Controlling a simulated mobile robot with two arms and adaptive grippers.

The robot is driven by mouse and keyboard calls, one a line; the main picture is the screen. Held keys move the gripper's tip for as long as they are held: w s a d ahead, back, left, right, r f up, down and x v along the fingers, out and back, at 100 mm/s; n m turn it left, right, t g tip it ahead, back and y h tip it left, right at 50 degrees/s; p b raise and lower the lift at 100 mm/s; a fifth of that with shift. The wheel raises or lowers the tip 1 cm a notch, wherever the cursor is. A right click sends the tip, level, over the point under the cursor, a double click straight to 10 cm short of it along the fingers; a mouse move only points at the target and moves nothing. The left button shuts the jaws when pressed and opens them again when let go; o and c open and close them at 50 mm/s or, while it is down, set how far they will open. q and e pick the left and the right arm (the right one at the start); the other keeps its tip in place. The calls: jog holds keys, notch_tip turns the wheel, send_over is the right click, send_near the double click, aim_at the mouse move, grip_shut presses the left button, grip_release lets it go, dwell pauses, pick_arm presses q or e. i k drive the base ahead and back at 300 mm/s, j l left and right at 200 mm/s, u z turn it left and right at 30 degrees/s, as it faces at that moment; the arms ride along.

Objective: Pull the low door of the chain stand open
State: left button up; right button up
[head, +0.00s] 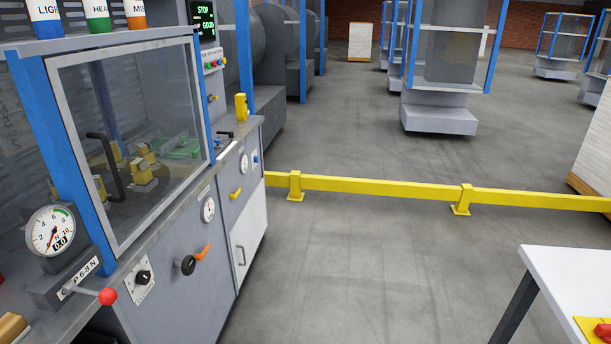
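A pale low door (254,228) is on the front of the grey machine stand (180,290), at its far right end near the floor. It looks shut, flush with the front. A slim upright bar handle (240,256) is on its left side. The door is seen at a steep angle. Neither of my grippers is in view.
A yellow floor rail (375,187) runs right from beyond the door. A white table (575,270) stands at right; floor between is clear.

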aim_at(246, 234)
jog(key=i+l+u, duration=1)
jog(key=u, duration=0.2)
jog(key=i+l+u, duration=0.1)
jog(key=u, duration=0.3)
